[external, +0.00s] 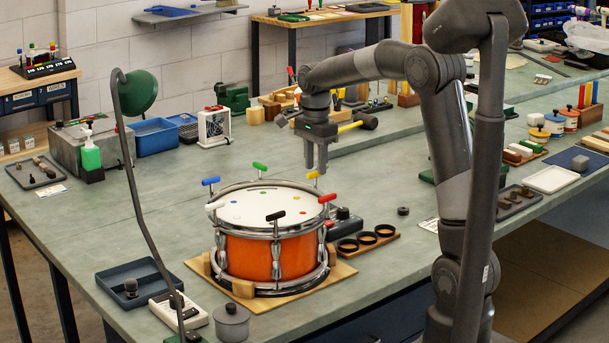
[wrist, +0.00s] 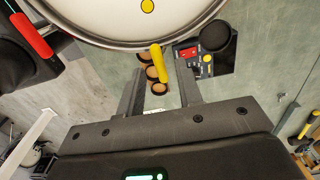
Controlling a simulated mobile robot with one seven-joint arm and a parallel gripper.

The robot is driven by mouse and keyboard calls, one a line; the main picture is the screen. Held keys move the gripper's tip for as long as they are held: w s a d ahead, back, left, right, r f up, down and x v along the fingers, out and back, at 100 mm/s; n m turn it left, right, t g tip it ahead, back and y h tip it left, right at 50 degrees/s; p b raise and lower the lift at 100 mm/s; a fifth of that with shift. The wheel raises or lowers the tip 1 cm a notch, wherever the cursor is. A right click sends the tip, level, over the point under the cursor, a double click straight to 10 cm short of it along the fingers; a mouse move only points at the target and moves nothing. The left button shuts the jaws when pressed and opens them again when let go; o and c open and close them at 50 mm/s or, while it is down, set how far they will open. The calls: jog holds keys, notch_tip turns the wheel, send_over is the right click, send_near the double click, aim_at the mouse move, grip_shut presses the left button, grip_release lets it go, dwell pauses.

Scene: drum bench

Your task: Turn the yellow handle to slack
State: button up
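The orange snare drum (external: 253,257) sits on a wooden board, with several coloured T-handles around its rim. The yellow handle (external: 313,175) is at the far right of the rim. My gripper (external: 316,166) points down just above it. In the wrist view the yellow handle (wrist: 157,62) shows between the two fingertips of my gripper (wrist: 158,68), with a gap on each side. The gripper is open and holds nothing. The drumhead (wrist: 130,12) bears a yellow dot (wrist: 148,6) near this handle.
The red handle (external: 327,198) and green handle (external: 259,166) are the neighbouring rim handles. A black device with a knob (external: 343,222) and a wooden holder with black rings (external: 367,241) stand right of the drum. A lamp (external: 137,93) arches at left.

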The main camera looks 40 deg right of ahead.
aim_at(316, 171)
jog(key=shift+f, duration=1.6)
grip_shut()
